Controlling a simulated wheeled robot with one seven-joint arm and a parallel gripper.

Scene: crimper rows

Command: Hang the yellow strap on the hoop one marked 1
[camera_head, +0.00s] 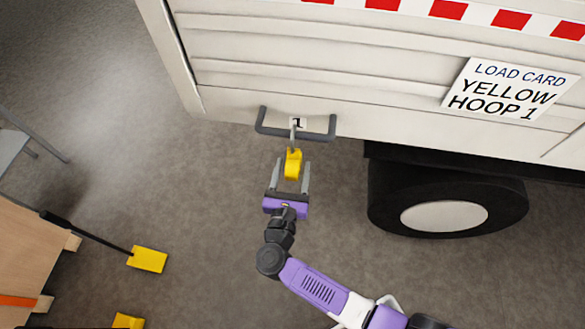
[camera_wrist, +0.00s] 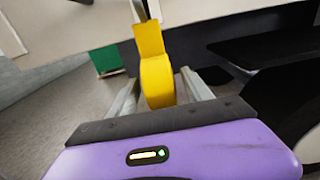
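The yellow strap (camera_head: 292,164) is at the grey hoop (camera_head: 325,137) under the small label 1 on the truck side. Its grey hook reaches up across the hoop bar and appears to be over it; the exact contact is too small to tell. The yellow body hangs below, between my fingers. My gripper (camera_head: 291,177) is just below the hoop, with a finger on each side of the strap and visible gaps, so it looks open. In the wrist view the yellow body (camera_wrist: 157,80) stands between the spread fingers (camera_wrist: 160,88), with its top towards the hoop.
A load card (camera_head: 508,90) on the truck side reads YELLOW HOOP 1. A black wheel (camera_head: 385,195) is at the right. Another yellow piece (camera_head: 147,259) with a dark bar lies on the left, near a wooden crate (camera_head: 25,260). A green box (camera_wrist: 107,58) shows behind.

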